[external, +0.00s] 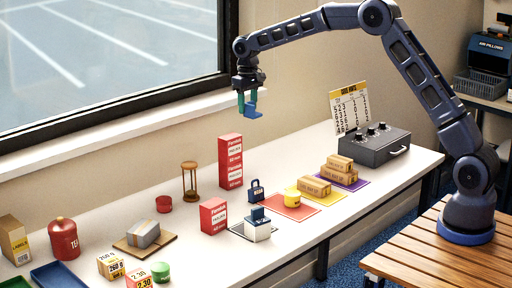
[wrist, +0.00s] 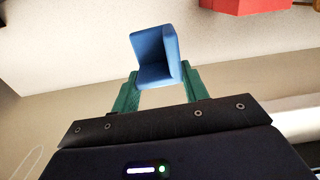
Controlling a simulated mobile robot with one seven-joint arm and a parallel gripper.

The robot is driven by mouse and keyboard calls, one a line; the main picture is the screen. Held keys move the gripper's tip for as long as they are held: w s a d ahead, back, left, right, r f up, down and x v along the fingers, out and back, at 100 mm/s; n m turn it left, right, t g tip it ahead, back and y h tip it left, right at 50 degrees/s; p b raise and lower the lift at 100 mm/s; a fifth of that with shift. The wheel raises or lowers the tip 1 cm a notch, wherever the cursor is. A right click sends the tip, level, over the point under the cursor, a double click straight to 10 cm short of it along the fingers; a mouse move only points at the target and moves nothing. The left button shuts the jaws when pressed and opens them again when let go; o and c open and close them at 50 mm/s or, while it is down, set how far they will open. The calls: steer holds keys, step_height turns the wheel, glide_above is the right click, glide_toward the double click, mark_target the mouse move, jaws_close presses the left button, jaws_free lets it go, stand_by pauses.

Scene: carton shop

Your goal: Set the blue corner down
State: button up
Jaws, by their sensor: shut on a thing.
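The blue corner (wrist: 156,58) is a small L-shaped blue piece between the green fingertips of my gripper (wrist: 157,85) in the wrist view. In the external view my gripper (external: 248,106) points down, high above the back of the white table (external: 310,157), and the blue corner (external: 254,113) shows at its fingertips. The gripper is shut on the corner. The corner is clear of the table and touches nothing else that I can see.
A tall red carton stack (external: 231,162) stands below, left of my gripper. An hourglass (external: 190,181), a blue padlock-shaped item (external: 256,190), a yellow tub (external: 292,195), brown cartons (external: 340,165) and a dark control box (external: 374,146) stand on the table. Bare table lies behind the mats.

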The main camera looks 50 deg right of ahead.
steer(key=f, duration=0.6)
steer(key=d+f, duration=0.1)
steer(key=f, duration=1.3)
steer(key=shift+w+d, duration=0.2)
steer(key=shift+d, duration=0.2)
steer(key=shift+f, duration=0.1)
steer(key=o, duration=0.9)
steer(key=shift+o, duration=0.2)
